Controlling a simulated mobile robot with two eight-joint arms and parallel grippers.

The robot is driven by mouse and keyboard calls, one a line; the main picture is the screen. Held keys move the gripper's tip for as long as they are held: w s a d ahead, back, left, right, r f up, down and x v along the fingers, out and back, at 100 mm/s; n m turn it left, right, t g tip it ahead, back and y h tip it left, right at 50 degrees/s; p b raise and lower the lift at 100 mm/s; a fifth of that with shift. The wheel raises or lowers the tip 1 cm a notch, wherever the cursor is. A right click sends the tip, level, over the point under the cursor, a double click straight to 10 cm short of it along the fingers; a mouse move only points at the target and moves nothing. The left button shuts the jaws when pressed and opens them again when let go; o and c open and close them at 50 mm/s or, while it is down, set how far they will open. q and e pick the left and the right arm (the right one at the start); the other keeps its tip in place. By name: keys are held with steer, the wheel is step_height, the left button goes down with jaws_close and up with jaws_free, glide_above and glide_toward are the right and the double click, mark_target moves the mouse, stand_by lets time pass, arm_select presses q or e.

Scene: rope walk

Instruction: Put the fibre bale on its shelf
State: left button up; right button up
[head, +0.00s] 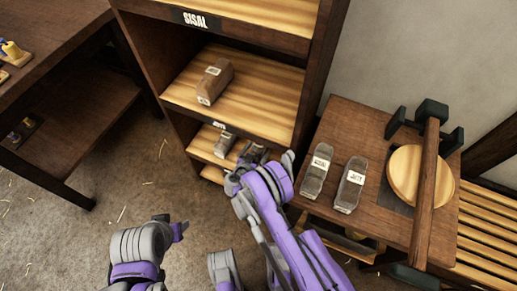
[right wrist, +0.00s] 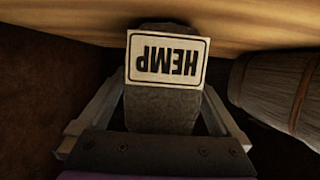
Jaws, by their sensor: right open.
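A grey fibre bale (right wrist: 165,108) with a white label reading HEMP, upside down in the right wrist view, lies between the fingers of my right gripper (right wrist: 162,92). These fingers are spread on either side of it. In the head view my right gripper (head: 256,155) reaches into a low compartment of the shelf unit (head: 310,75), and the wrist covers much of the bale there. Whether the bale rests fully on the board cannot be told. My left gripper (head: 180,230) hangs over the floor at the lower middle, away from the shelves; its jaws are unclear.
Another bale (head: 225,144) lies beside the right gripper on the low shelf. A brown bale (head: 216,82) is on the shelf above, under a SISAL sign (head: 195,19) higher up. Two grey bales (head: 317,170) (head: 350,185) lie on the side table (head: 350,120). A dark workbench (head: 50,50) stands left.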

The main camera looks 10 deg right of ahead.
steer(key=p+v, duration=0.1)
steer(key=v, duration=1)
